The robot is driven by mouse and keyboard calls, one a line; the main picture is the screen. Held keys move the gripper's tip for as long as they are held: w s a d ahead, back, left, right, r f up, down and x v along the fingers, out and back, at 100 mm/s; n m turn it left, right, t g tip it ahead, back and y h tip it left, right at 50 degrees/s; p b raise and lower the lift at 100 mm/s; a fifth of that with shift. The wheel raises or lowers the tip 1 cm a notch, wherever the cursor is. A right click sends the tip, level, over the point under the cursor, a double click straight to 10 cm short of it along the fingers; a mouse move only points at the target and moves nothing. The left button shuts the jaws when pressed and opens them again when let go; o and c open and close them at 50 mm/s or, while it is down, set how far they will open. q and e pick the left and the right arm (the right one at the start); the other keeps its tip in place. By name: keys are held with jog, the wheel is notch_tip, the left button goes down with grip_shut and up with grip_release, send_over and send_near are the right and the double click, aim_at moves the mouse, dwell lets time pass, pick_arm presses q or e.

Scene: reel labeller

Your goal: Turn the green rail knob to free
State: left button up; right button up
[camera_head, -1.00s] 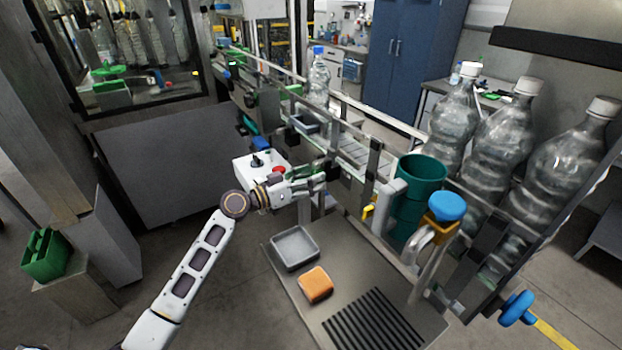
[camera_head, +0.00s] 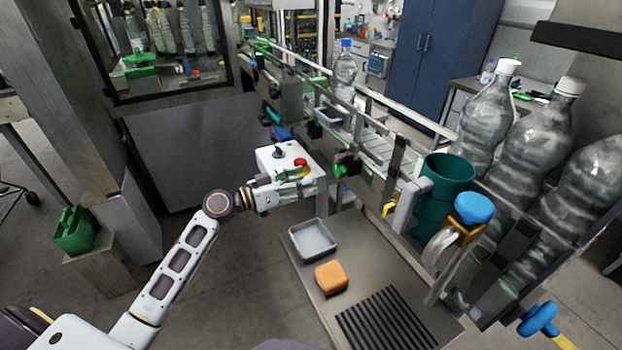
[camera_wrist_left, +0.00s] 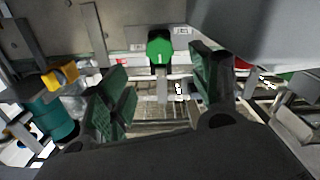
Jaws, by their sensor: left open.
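The green rail knob (camera_wrist_left: 160,47) shows in the left wrist view on a grey metal plate, with a small white label on each side. The labels are too small to read. In the head view the knob (camera_head: 341,170) sits on the side of the conveyor rail. My left gripper (camera_head: 312,180) is open, a short way left of the knob and apart from it. In the left wrist view its green-padded fingers (camera_wrist_left: 162,88) stand either side of the knob's line, with nothing between them. My right gripper is not in view.
A white control box (camera_head: 272,157) with a red button stands right behind my left gripper. Below are a grey tray (camera_head: 291,241) and an orange block (camera_head: 331,277) on a metal table. A teal cup (camera_head: 447,172) and a blue knob (camera_head: 474,208) stand to the right.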

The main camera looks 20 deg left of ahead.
pick_arm(q)
jog(key=shift+v, duration=1.25)
